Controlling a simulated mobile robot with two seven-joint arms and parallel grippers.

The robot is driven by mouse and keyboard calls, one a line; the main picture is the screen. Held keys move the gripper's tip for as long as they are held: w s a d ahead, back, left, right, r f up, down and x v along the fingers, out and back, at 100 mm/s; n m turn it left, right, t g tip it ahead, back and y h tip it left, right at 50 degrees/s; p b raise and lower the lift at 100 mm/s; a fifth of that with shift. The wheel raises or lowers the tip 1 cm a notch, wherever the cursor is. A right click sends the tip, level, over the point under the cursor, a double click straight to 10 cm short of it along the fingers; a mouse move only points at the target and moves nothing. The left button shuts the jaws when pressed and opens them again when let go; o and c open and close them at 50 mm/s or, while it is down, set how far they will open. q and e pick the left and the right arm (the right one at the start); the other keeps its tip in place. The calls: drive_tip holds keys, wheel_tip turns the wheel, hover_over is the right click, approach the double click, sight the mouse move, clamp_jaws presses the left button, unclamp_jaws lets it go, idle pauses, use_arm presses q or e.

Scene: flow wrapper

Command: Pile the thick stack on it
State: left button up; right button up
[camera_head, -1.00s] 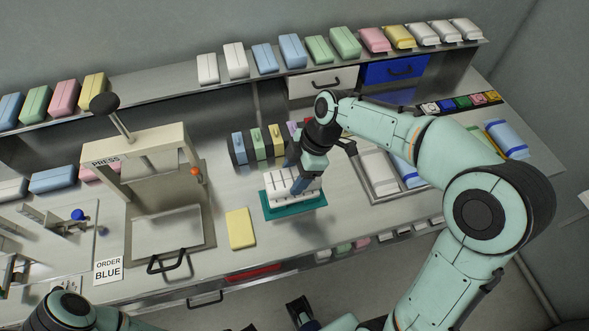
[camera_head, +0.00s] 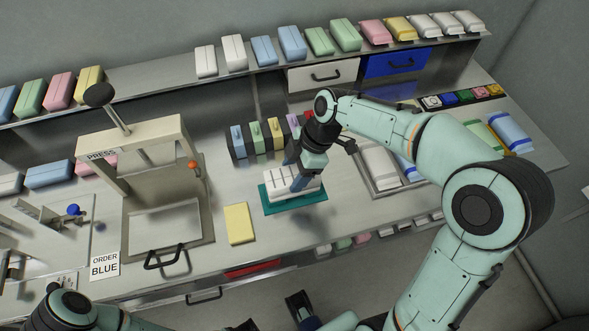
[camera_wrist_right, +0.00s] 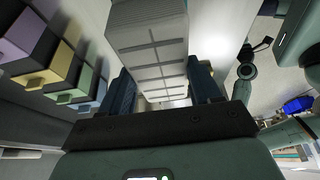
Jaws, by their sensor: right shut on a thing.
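The thick white stack (camera_head: 282,187), marked with grey lines, is at the middle of the bench in the head view. My right gripper (camera_head: 298,178) is shut on it from above. In the right wrist view the white stack (camera_wrist_right: 152,45) lies between the two dark blue fingers (camera_wrist_right: 162,90). A flat teal piece (camera_head: 294,206) lies under the stack, its edges showing around it. I cannot tell whether the stack touches it. At the bottom edge, dark parts (camera_head: 301,307) may belong to my left gripper, but their state is unclear.
A yellow block (camera_head: 239,223) lies just left of the teal piece. A press (camera_head: 133,148) stands further left, beside an ORDER BLUE sign (camera_head: 105,265). Coloured blocks (camera_head: 257,140) stand behind the gripper. A tray (camera_head: 377,189) with packs is to the right.

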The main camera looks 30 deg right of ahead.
drive_tip(key=shift+f, duration=0.1)
drive_tip(key=o, duration=1.1)
drive_tip(key=p+v, duration=0.1)
drive_tip(key=v, duration=1.2)
drive_tip(key=shift+d+p, duration=0.1)
drive_tip(key=shift+p, duration=0.25)
